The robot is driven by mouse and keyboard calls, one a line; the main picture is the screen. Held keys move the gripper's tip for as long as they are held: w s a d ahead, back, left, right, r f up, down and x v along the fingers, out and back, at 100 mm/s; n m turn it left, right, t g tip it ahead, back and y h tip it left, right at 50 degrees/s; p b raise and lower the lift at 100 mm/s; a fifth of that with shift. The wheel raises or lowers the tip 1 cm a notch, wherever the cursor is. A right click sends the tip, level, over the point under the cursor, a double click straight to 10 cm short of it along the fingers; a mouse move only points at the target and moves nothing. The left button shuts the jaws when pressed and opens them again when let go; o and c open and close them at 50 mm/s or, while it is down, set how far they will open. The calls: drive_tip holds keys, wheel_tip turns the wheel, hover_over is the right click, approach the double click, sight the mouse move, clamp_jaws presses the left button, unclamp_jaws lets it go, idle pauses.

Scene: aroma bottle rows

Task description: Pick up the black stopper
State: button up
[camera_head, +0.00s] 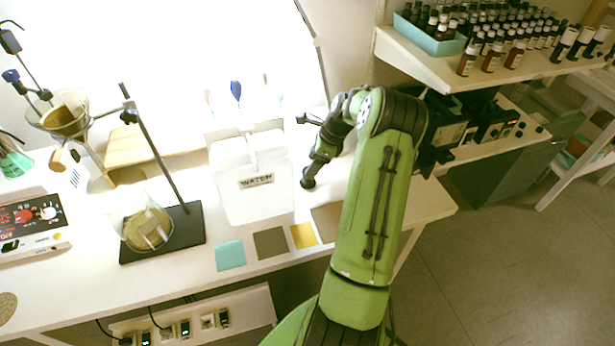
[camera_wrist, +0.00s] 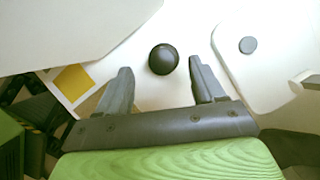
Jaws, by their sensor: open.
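The black stopper (camera_wrist: 163,59) is a round, dark, glossy knob on the white surface in the wrist view. My gripper (camera_wrist: 160,68) is open, with one grey finger to the left of the stopper and one to the right. The stopper shows in the gap near the fingertips, with white surface visible on both sides, so neither finger appears to touch it. In the head view, my gripper (camera_head: 311,170) points down over the bench, right of the white WATER container. A dark round shape is at its lower end; I cannot tell whether it is the stopper.
The white WATER container (camera_head: 255,184) stands close left of my gripper. Turquoise (camera_head: 230,255), grey (camera_head: 270,243) and yellow (camera_head: 303,236) squares lie along the bench front. A stand with a dark base (camera_head: 185,225) and a beaker (camera_head: 147,229) are farther left. A bottle shelf (camera_head: 440,72) is at right.

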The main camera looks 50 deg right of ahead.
drive_tip(key=b+x, duration=0.1)
drive_tip(key=x, duration=0.3)
drive_tip(key=shift+w+d+f, duration=0.1)
drive_tip(key=shift+w+f, duration=0.05)
drive_tip(key=shift+f, duration=0.25)
drive_tip(key=shift+r, duration=0.1)
drive_tip(key=shift+c, duration=0.9)
drive_tip(key=c, duration=0.8)
drive_tip(key=shift+r, duration=0.1)
